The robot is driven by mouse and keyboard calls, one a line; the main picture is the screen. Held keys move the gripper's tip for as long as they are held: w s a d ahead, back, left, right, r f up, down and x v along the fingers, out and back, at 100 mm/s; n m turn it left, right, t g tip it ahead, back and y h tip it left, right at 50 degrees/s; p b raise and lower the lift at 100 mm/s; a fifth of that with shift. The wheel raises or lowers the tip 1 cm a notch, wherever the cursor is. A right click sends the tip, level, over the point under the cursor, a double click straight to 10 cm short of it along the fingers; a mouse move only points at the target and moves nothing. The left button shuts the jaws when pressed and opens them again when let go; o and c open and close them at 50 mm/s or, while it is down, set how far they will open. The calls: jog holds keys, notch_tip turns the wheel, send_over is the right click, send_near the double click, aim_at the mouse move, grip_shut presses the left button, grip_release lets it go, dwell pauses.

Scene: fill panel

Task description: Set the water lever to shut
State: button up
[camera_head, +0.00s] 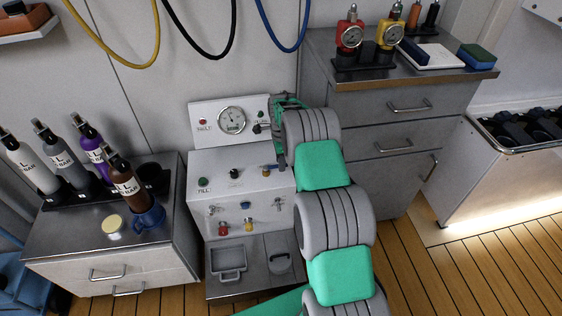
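The white fill panel (220,182) stands in the middle. Its upright back carries a round gauge (231,120), a red button and a small dark lever or knob (257,128) beside a green mark at the right. I cannot read which one is the water lever. My gripper (277,130) is at the panel's upper right, mostly hidden by my wrist; its fingers cannot be made out.
Hoses hang above. My arm covers the panel's right side.

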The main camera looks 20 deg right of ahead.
grip_shut()
dwell(1.2)
